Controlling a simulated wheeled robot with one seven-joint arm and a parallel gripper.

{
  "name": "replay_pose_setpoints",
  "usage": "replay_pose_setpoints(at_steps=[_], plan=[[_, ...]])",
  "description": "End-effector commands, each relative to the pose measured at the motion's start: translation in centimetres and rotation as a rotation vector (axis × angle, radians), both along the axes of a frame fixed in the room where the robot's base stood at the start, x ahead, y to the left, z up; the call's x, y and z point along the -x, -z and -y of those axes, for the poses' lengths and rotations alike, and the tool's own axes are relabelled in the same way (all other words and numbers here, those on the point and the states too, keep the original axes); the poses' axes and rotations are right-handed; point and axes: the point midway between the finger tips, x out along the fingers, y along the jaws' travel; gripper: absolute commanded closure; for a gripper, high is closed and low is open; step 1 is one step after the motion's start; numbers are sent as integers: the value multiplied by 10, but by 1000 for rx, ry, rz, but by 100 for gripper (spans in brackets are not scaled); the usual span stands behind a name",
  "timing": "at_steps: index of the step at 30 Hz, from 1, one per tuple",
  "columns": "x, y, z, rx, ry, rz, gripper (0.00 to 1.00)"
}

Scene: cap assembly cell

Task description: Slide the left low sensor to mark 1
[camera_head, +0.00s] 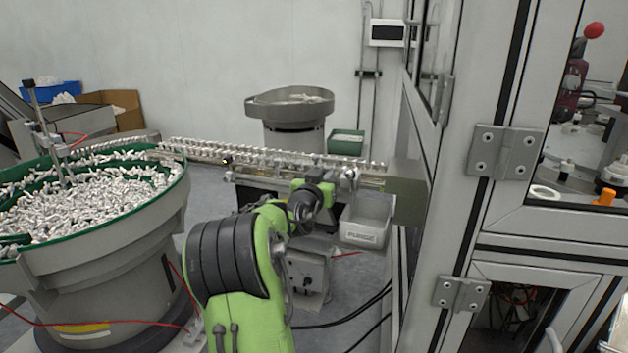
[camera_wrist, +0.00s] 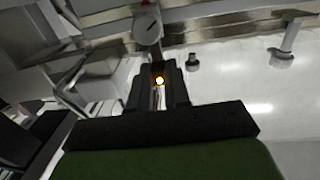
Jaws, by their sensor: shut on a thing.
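My gripper (camera_wrist: 159,92) shows in the wrist view with its two dark fingers close together around a small sensor with a lit amber light (camera_wrist: 159,80). The sensor sits right below a pale round knob (camera_wrist: 147,27) on a metal rail (camera_wrist: 205,30). The fingers hide most of the sensor body. In the head view my gripper (camera_head: 328,186) is at the front of the feed track (camera_head: 270,176), left of its right end, and what it holds is too small to make out. I cannot read any mark 1 in either view.
A grey bin labelled PURGE (camera_head: 366,222) hangs just right of and below my gripper. A bowl feeder (camera_head: 110,225) full of white parts stands at the left. The machine frame (camera_head: 480,190) closes off the right. Another bowl (camera_head: 291,108) stands behind the track.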

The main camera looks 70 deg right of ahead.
Motion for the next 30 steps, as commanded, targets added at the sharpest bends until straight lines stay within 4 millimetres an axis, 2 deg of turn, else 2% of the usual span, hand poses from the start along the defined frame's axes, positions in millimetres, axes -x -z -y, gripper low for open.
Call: replay_pose_setpoints(at_steps=[5, 6, 10, 19, 22, 26, 30], plan=[[4, -2, 1, 2, 10, -4, 100], [4, -2, 1, 2, 11, -4, 79], [4, -2, 1, 3, 10, -4, 59], [2, -1, 1, 1, 7, -3, 57], [2, -1, -6, 0, 6, -2, 57], [2, 0, -34, -1, 1, -1, 57], [4, 0, -74, -1, 0, -1, 57]])
